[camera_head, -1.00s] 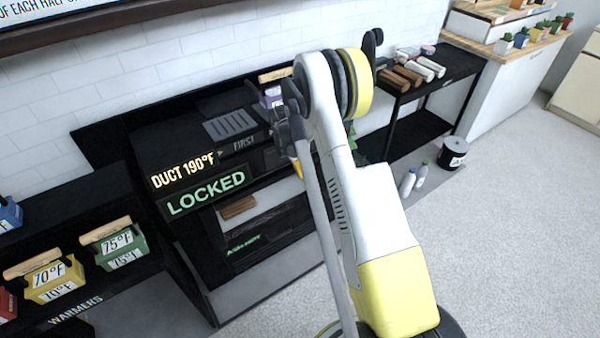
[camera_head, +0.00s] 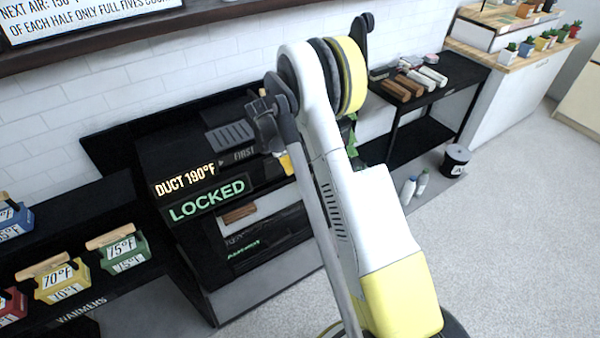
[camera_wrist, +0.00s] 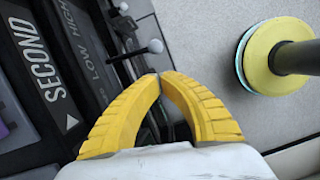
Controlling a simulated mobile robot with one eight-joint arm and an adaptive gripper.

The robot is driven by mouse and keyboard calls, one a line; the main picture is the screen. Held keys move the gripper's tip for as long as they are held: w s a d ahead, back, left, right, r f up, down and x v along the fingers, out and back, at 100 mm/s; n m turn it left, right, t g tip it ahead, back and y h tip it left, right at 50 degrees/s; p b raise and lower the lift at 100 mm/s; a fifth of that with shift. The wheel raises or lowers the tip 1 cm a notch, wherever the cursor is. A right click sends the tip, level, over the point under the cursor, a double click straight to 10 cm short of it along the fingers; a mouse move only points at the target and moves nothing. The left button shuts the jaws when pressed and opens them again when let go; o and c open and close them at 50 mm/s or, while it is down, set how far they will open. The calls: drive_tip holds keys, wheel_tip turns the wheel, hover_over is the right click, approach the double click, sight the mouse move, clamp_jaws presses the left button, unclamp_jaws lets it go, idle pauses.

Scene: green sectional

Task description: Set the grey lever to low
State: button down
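In the wrist view a grey lever with a pale round knob (camera_wrist: 155,46) sticks out from a dark panel (camera_wrist: 75,45) marked LOW and HIGH. The knob is just beyond my gripper's fingertips (camera_wrist: 158,76), beside the LOW end of the label. The two yellow fingers curve together and their tips meet, with nothing visibly held. I cannot tell whether they touch the lever. A second small knob (camera_wrist: 124,7) shows near the top. In the head view my arm hides the lever, and only a bit of yellow finger (camera_head: 287,163) shows beside the black machine (camera_head: 160,150).
The machine's displays (camera_head: 208,199) read DUCT 190°F and LOCKED. A warmers shelf (camera_head: 30,225) with coloured labelled boxes stands at the left. A black side table (camera_head: 450,92) with several rolls is at the back right. Bottles (camera_head: 408,188) and a dark bucket (camera_head: 455,160) stand on the floor.

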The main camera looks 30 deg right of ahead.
sight(300, 174)
drive_tip(key=a+f+n+h, duration=0.1)
drive_tip(key=a+f+h, duration=0.1)
drive_tip(key=a, duration=0.4)
drive_tip(key=d+f+b, duration=0.6)
drive_tip(key=d+f, duration=0.2)
drive_tip(key=shift+d+f, duration=0.15)
drive_tip(key=shift+f, duration=0.1)
drive_tip(key=shift+w, duration=0.1)
